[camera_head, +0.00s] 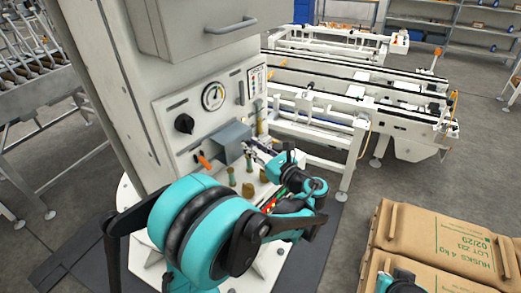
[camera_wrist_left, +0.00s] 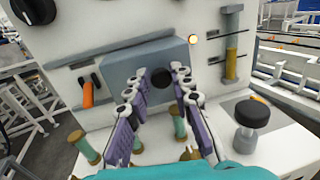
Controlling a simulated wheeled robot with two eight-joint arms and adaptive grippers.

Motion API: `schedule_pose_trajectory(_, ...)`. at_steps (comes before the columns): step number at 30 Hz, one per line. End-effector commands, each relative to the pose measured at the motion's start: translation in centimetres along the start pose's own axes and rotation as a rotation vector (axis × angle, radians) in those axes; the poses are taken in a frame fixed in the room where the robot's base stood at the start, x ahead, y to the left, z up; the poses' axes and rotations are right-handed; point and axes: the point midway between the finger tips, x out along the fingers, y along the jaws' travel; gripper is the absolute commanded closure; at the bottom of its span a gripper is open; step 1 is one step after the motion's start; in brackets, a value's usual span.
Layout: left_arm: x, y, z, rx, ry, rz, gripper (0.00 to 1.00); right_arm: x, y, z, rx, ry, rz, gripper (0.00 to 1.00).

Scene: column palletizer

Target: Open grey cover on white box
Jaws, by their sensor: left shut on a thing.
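The grey cover (camera_head: 231,142) is a box-like hood on the front panel of the white box (camera_head: 180,95). The cover (camera_wrist_left: 118,78) fills the middle of the left wrist view, with a dark round knob (camera_wrist_left: 161,77) on its front. My left gripper (camera_head: 256,150) reaches the cover's front from the right. In the left wrist view its purple-padded fingers (camera_wrist_left: 158,82) are either side of the knob and shut on it. The cover looks down against the panel; what is behind it is hidden. My right gripper is not in view.
An orange-handled switch (camera_wrist_left: 88,91) is left of the cover; a lit lamp (camera_wrist_left: 194,39) and a sight tube (camera_wrist_left: 232,55) are right. A black-topped knob (camera_wrist_left: 252,113) stands on the ledge. Brown sacks (camera_head: 440,240) lie lower right. A white conveyor (camera_head: 350,90) stands behind.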

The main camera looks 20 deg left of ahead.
Motion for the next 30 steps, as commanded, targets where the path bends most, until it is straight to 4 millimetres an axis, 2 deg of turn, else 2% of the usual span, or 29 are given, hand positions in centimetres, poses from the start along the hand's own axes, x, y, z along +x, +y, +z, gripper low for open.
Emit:
schedule_pose_trajectory(2,0.5,0.5,0.2,0.001,-0.005,0.015,1.0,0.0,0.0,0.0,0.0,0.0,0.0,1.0)
schedule_pose_trajectory(3,0.5,0.5,0.2,0.001,-0.006,0.015,0.75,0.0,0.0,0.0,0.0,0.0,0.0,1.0)
schedule_pose_trajectory(5,0.5,0.4,0.2,0.001,-0.005,0.014,0.59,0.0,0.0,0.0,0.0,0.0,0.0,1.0)
schedule_pose_trajectory(6,0.5,0.4,0.2,0.0,-0.004,0.013,0.57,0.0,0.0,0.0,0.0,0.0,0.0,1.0)
schedule_pose_trajectory(20,-0.1,0.2,0.1,0.0,-0.002,0.006,0.57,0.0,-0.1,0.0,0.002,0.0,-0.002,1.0)
schedule_pose_trajectory(23,-1.4,0.1,0.1,0.0,-0.002,0.004,0.57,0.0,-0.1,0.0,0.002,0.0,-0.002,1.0)
schedule_pose_trajectory(30,-6.6,0.1,0.1,0.0,-0.003,0.002,0.57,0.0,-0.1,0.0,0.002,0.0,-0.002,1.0)
